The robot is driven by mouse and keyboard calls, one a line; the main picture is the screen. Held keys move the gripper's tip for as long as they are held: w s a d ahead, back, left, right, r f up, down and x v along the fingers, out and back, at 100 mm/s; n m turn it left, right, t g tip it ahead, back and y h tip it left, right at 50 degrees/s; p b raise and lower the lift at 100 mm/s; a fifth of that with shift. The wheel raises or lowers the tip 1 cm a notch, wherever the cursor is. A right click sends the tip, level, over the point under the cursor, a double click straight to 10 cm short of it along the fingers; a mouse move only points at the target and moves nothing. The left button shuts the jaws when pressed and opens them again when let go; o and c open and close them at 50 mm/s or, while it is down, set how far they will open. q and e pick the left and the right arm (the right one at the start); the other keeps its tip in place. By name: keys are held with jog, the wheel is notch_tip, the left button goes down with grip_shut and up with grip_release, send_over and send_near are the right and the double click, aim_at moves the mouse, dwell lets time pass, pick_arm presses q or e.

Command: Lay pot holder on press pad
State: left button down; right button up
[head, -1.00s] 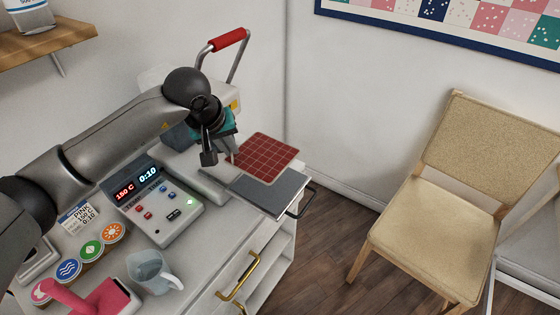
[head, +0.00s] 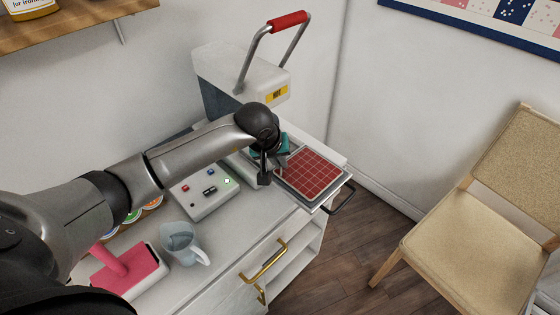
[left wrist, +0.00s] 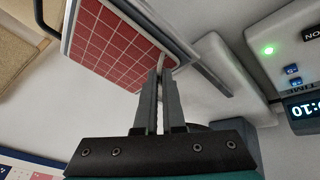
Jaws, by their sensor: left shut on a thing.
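The pot holder (head: 311,173) is a flat red square with a pale grid. In the head view it lies over the grey press pad (head: 330,197), whose rim shows around its edges. My left gripper (head: 277,171) is at the pot holder's left edge and is shut on it. In the left wrist view the two fingers (left wrist: 160,80) pinch the near corner of the pot holder (left wrist: 112,45), with the pad's border (left wrist: 70,20) showing beside it. Whether the whole cloth touches the pad cannot be told. My right gripper is not in view.
The heat press (head: 230,75) with its raised red handle (head: 287,21) stands behind. The control box (head: 205,192), a clear jug (head: 185,240) and a pink iron-like object (head: 125,270) are on the cabinet top. A chair (head: 480,220) stands at the right.

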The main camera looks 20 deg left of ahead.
pick_arm(q)
jog(key=c, duration=1)
grip_release()
jog(key=p+v, duration=0.1)
jog(key=v, duration=1.1)
jog(key=shift+r, duration=0.1)
jog(key=shift+w, duration=0.1)
